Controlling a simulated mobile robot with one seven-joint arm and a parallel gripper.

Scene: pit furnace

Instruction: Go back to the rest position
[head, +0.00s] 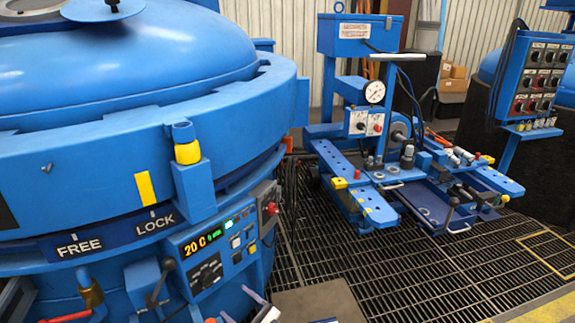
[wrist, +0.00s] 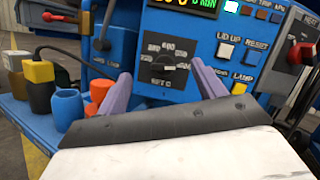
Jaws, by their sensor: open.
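My gripper (wrist: 160,84) is open in the wrist view, its two purple-grey fingers apart with nothing between them. A black rotary knob (wrist: 163,66) on the blue control panel (wrist: 200,20) shows beyond and between the fingertips; whether they touch the panel I cannot tell. In the head view, my gripper (head: 243,307) is at the bottom edge, just below the furnace's control panel (head: 190,278), and mostly cut off. The panel display reads about 20 in yellow.
The big blue furnace (head: 100,160) fills the left, with a FREE/LOCK plate (head: 110,233) and levers. A blue cart with a gauge (head: 374,92) stands at the back right. A switch panel (head: 540,75) is far right. Dark grating (head: 420,275) is clear in front.

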